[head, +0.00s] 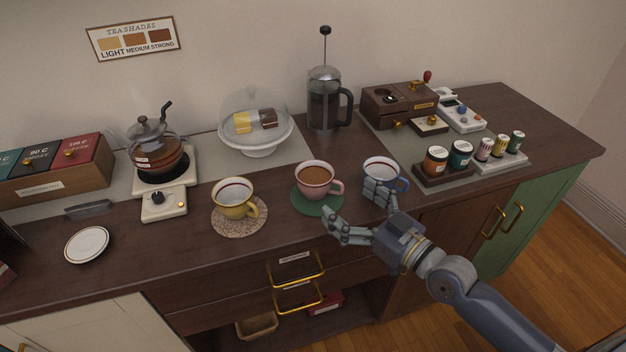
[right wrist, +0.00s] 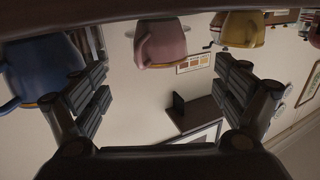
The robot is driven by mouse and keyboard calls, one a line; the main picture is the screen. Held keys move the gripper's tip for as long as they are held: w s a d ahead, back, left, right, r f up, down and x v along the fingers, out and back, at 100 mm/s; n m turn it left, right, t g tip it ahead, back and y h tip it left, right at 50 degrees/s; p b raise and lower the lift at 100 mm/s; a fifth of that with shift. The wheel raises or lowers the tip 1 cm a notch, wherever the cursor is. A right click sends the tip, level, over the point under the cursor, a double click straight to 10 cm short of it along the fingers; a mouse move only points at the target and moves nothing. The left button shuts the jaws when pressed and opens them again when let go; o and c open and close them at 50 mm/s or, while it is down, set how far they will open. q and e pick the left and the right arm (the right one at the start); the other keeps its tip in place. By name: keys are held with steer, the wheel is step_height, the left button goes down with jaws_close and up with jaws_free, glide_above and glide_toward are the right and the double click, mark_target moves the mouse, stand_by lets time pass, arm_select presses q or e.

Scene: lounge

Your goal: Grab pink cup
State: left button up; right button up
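The pink cup (head: 314,179) holds brown liquid and stands on a green round coaster (head: 318,205) near the counter's front edge, its handle pointing right. My right gripper (head: 356,210) is open and empty, just in front and to the right of the pink cup, apart from it. One finger is in front of the white and blue cup (head: 380,168) and hides part of it. In the right wrist view, which looks upside down, the pink cup (right wrist: 160,44) shows between the open fingers (right wrist: 160,88), farther off. My left gripper is not in view.
A yellow cup (head: 233,197) on a patterned coaster stands left of the pink cup. A French press (head: 325,98) and a glass-domed cake stand (head: 256,125) are behind. Jars (head: 436,160) stand on the right. Drawer handles (head: 296,268) stick out below the counter edge.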

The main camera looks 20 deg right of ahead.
mark_target(328, 185)
steer(key=shift+w+a+r, duration=0.1)
steer(key=shift+w+a, duration=0.05)
steer(key=shift+w, duration=0.4)
steer(key=shift+x, duration=0.8)
steer(key=shift+w+a+p, duration=0.2)
steer(key=shift+w+p, duration=0.1)
steer(key=p+x, duration=0.1)
steer(key=x, duration=0.3)
steer(key=shift+w+a+r, duration=0.1)
steer(key=shift+w, duration=0.2)
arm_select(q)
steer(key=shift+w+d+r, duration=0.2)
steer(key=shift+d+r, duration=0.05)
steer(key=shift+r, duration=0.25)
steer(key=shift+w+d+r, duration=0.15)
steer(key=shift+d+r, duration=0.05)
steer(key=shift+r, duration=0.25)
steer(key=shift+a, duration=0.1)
arm_select(e)
steer(key=c, duration=1.2)
